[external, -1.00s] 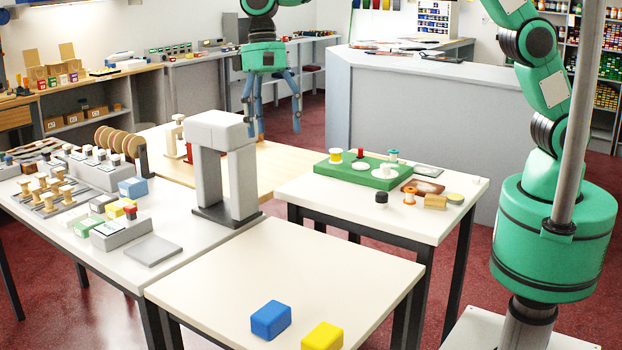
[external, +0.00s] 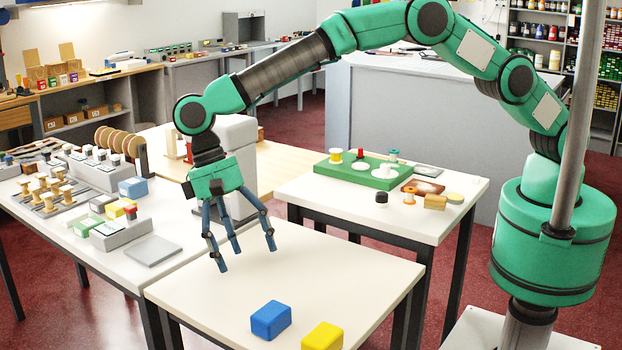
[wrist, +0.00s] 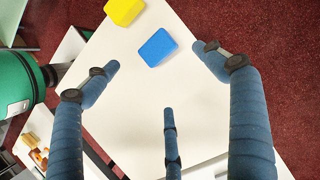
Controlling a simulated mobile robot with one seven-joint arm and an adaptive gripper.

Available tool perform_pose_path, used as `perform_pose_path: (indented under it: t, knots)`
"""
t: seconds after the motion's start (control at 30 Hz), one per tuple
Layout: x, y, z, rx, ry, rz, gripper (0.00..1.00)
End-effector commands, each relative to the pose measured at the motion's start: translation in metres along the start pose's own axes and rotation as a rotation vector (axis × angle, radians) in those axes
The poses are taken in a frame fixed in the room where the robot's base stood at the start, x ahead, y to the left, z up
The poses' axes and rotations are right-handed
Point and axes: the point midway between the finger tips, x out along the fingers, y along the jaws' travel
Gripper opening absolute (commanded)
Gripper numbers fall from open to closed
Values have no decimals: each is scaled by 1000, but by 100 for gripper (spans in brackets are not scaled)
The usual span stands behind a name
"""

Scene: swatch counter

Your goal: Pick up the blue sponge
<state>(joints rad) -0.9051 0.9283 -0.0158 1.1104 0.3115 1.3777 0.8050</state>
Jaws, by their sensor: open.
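The blue sponge (external: 271,320) is a small rounded block lying on the cream front table (external: 225,290), near its front edge. My gripper (external: 240,255) hangs above the same table, behind and to the left of the sponge in the external view. Its blue fingers are spread and empty, apart from the sponge. In the wrist view the sponge (wrist: 157,47) lies on the tabletop beyond the fingertips, between the left and right fingers (wrist: 160,85). Nothing covers it.
A yellow block (external: 322,336) lies beside the sponge; it also shows in the wrist view (wrist: 124,10). A tall grey stand (external: 240,150) rises behind my gripper. A side table (external: 330,190) holds a green tray (external: 378,182) and small items. The front table is otherwise clear.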

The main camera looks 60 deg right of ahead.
Motion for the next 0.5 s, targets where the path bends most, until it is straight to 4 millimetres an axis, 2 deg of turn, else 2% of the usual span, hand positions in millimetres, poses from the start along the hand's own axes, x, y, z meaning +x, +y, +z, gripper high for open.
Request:
perform_pose_path:
  t: [0.33, 0.5]
  knots:
    - [1, 0, 0, 0, -1, 0, 84]
    - [11, 0, 0, 0, -2, 2, 84]
